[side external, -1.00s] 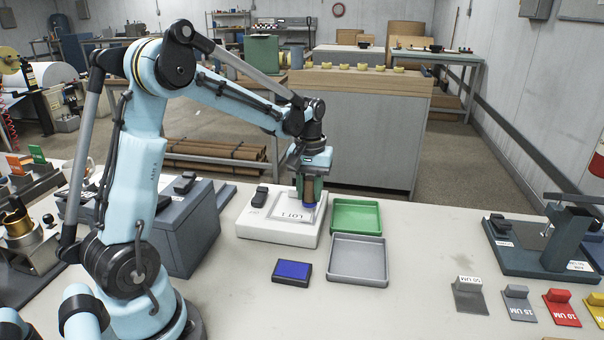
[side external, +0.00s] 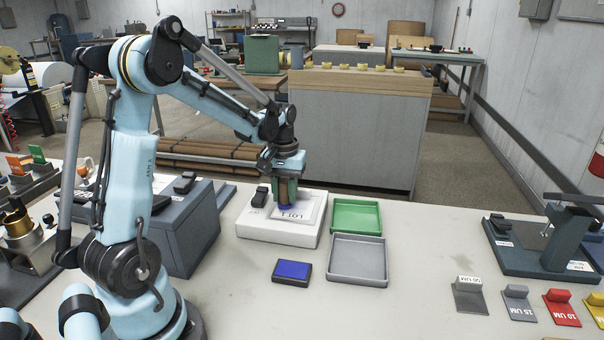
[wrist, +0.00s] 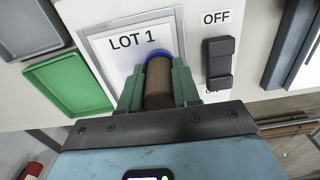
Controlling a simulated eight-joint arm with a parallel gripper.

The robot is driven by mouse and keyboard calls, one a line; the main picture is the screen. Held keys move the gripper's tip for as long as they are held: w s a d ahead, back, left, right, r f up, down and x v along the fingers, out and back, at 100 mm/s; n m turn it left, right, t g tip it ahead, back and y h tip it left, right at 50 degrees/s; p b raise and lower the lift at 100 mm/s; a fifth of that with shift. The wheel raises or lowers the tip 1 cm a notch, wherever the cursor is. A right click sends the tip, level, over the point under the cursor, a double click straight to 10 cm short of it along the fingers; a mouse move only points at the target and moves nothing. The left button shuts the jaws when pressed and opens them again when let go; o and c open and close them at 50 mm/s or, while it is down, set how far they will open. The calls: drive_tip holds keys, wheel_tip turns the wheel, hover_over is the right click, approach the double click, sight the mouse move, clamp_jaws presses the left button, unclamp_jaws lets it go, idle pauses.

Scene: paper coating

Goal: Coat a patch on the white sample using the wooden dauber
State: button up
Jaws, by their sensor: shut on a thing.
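My gripper (side external: 287,190) is shut on the wooden dauber (wrist: 158,84), a brown cylinder with a blue end. The dauber points down, its blue end at the far part of the white sample (side external: 291,217), which is marked LOT 1. The sample (wrist: 118,50) lies on a white block in a grey frame. The blue end appears to touch or nearly touch the sample; contact cannot be told for sure. The sheet under the dauber is hidden. No coated patch shows clearly on the visible sheet. A blue ink pad (side external: 292,271) in a black case lies in front.
A black switch (wrist: 218,62) with an OFF label is on the white block (side external: 276,240). A green tray (side external: 356,233) and a grey tray (side external: 357,279) stand to its right. A large grey box (side external: 185,232) stands left. Colored labelled blocks sit at right.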

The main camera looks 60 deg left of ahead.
drive_tip(key=shift+w+d, duration=2.2)
drive_tip(key=shift+s+d, duration=0.1)
drive_tip(key=shift+s, duration=0.25)
drive_tip(key=shift+s+a, duration=2.4)
drive_tip(key=shift+a, duration=0.1)
drive_tip(key=shift+w+d, duration=2.45)
drive_tip(key=shift+w+d+r, duration=0.1)
drive_tip(key=shift+d+r, duration=0.05)
wheel_tip(320, 180, up, 8)
